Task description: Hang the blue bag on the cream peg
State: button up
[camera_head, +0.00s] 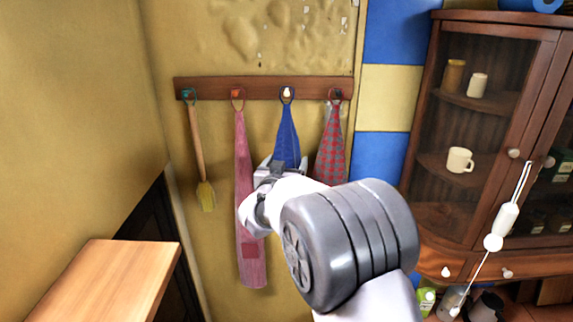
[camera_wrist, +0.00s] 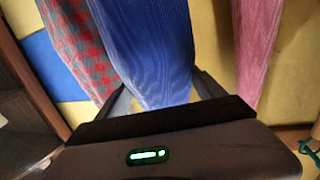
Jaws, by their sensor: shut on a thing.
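The blue bag (camera_head: 286,137) hangs straight down from the wooden peg rail, and its loop appears to be around the cream peg (camera_head: 287,92). My gripper (camera_head: 279,168) is at the lower part of the bag, shut on its cloth. In the wrist view the blue cloth (camera_wrist: 150,50) runs between the two fingers of my gripper (camera_wrist: 165,95). My gripper and arm hide the bag's lower end in the head view.
The peg rail (camera_head: 262,88) also holds a yellow brush (camera_head: 205,193) on the left, a pink cloth (camera_head: 250,210) just left of the bag, and a red checked cloth (camera_head: 331,145) just right. A glass-fronted cabinet (camera_head: 480,130) stands right; a wooden top (camera_head: 110,275) is lower left.

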dwell(0.4)
jog(key=o, duration=1.6)
jog(key=shift+c, duration=0.2)
jog(key=b+v, duration=0.5)
jog(key=v, duration=1.2)
jog(key=s+d+f+g+y+b, duration=0.1)
jog(key=s+d+f+y+b, duration=0.15)
jog(key=f+b, duration=0.5)
jog(key=s+d+f+g+y+b, duration=0.1)
jog(key=s+f+y+b, duration=0.15)
jog(key=f+b, duration=0.45)
jog(key=s+d+f+m+g+b, duration=0.1)
jog(key=s+d+f+g+b, duration=0.3)
jog(key=s+f+b, duration=0.5)
jog(key=s+d+f+m+g+b, duration=0.1)
jog(key=s+d+f+g+b, duration=0.4)
jog(key=s+f, duration=1.2)
jog(key=d+f+b, duration=0.1)
jog(key=b, duration=0.3)
jog(key=shift+d+f+m, duration=0.25)
jog(key=shift+d+m, duration=0.05)
jog(key=shift+d, duration=0.05)
